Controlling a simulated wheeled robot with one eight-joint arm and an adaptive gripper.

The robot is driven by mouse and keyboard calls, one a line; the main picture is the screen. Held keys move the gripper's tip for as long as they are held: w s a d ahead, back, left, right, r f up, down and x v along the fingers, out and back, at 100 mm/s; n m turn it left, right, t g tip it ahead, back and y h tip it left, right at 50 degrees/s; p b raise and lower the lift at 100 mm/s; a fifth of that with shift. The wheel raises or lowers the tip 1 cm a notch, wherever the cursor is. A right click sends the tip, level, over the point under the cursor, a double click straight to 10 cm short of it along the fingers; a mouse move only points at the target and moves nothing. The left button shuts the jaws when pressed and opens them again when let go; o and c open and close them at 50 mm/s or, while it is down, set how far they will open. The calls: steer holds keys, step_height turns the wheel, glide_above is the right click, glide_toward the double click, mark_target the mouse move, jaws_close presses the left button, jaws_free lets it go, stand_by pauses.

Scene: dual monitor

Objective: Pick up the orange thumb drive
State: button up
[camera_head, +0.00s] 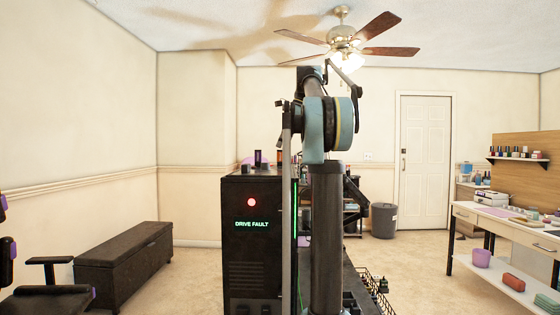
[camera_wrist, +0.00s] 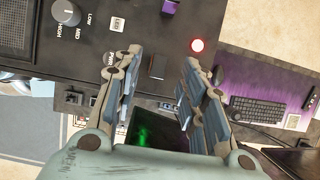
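My gripper (camera_wrist: 163,57) is open in the wrist view, with its two fingers apart above a dark control panel (camera_wrist: 85,50). A small dark upright block (camera_wrist: 157,66) shows on the panel between the fingers, with a visible gap to each finger. I see no clearly orange thumb drive in the wrist view, and cannot tell whether this block is it. In the head view, a small reddish-brown item (camera_head: 280,156) stands on top of the black cabinet (camera_head: 250,240), partly by my arm; I cannot tell what it is. My gripper is hidden in the head view.
A keyboard (camera_wrist: 255,108) lies on a purple mat (camera_wrist: 235,75) below.

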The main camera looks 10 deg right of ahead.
mark_target(280, 151)
steer(key=shift+x, duration=1.9)
steer(key=shift+a, duration=0.1)
steer(key=shift+c, duration=0.3)
jaws_close()
steer(key=shift+r, duration=0.15)
step_height(280, 151, up, 14)
steer(key=shift+r, duration=0.15)
